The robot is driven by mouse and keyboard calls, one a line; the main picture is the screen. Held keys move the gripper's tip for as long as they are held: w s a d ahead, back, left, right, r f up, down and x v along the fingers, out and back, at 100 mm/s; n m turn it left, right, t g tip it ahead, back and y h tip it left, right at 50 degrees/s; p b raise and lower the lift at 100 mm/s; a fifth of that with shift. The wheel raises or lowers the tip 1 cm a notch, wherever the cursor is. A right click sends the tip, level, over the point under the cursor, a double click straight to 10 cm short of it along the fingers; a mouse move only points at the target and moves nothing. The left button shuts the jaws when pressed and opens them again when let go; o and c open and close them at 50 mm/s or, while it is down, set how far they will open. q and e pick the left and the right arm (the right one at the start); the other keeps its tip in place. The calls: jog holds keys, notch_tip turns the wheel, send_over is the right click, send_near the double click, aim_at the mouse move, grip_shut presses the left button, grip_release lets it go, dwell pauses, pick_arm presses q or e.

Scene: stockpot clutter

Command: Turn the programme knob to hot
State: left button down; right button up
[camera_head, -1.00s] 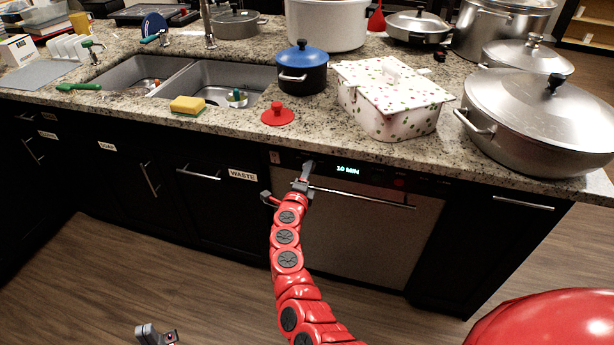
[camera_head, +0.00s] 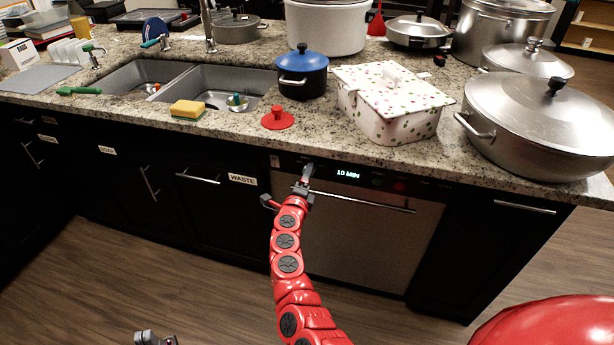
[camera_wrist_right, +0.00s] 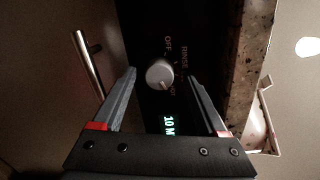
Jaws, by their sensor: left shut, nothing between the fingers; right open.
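The grey programme knob (camera_wrist_right: 160,74) is on the black dishwasher panel in the right wrist view, beside the lettering OFF, RINSE and a partly readable HOT. A small mark shows at the knob's lower edge, on the side of HOT; its exact setting is hard to read. My right gripper (camera_wrist_right: 171,73) is open, with a finger on each side of the knob and a visible gap to both. In the head view the right gripper (camera_head: 290,185) is at the panel's left end and hides the knob. My left gripper (camera_head: 155,338) is shut and empty, low at the bottom edge.
The lit display (camera_head: 347,174) reads 10 MIN. The dishwasher handle (camera_head: 370,200) runs just below the panel. The floor in front is free.

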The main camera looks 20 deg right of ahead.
jog(key=v, duration=1.7)
jog(key=shift+s, duration=0.2)
